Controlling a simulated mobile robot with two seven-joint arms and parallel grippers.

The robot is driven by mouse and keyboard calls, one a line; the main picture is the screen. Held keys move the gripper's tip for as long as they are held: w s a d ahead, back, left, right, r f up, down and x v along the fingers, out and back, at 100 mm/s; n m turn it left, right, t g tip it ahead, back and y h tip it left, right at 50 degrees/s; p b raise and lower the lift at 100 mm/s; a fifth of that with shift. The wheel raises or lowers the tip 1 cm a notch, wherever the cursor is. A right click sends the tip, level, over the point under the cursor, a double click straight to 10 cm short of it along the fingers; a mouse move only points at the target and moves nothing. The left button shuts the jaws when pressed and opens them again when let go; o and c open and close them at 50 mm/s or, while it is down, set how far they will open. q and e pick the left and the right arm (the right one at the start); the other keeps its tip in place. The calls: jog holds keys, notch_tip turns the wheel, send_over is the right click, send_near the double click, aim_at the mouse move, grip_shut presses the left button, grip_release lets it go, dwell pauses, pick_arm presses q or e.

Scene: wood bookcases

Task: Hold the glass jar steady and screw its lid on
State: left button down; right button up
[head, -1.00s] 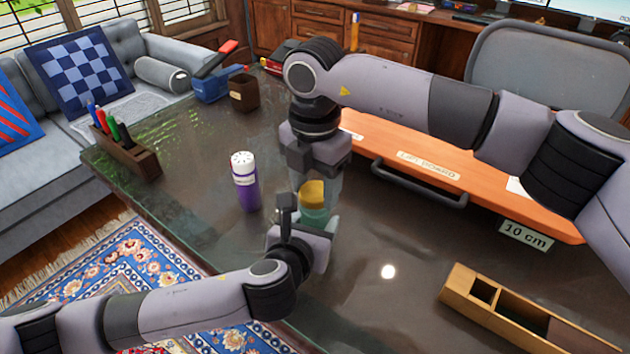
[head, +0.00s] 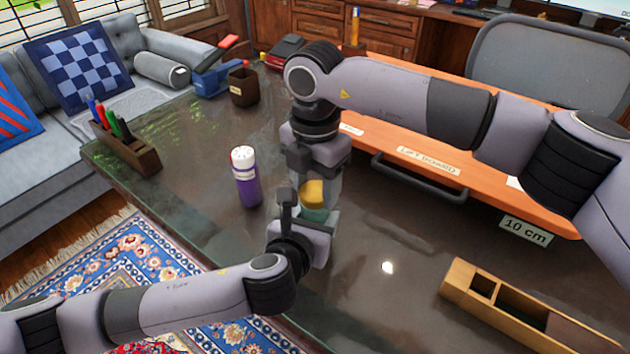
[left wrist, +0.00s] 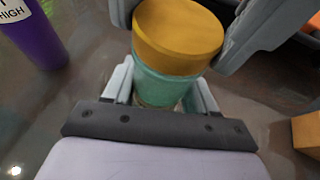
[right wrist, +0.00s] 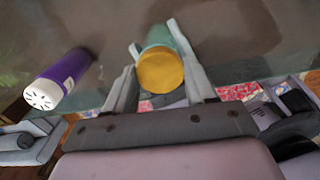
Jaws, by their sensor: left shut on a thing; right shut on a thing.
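The glass jar (head: 314,214) is teal and stands upright on the dark desk. Its yellow lid (head: 313,192) sits on top of it. In the left wrist view the teal jar (left wrist: 163,85) is between the fingers of my left gripper (left wrist: 160,100), which is shut on it. My right gripper (head: 316,185) comes down from above, its fingers on either side of the lid, shut on it. The right wrist view shows the lid (right wrist: 160,72) from above between the right fingers. I cannot tell whether the lid's thread is engaged.
A purple shaker bottle (head: 246,178) stands left of the jar. An orange board (head: 480,180) with a dark handle lies behind. A wooden tray (head: 460,285) is at the front right. A pen holder (head: 135,152) and a brown cup (head: 243,88) stand farther left.

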jog(key=m, duration=1.3)
jog(key=o, duration=1)
jog(key=shift+o, duration=0.2)
jog(key=shift+r, duration=2.25)
jog(key=shift+c, duration=0.5)
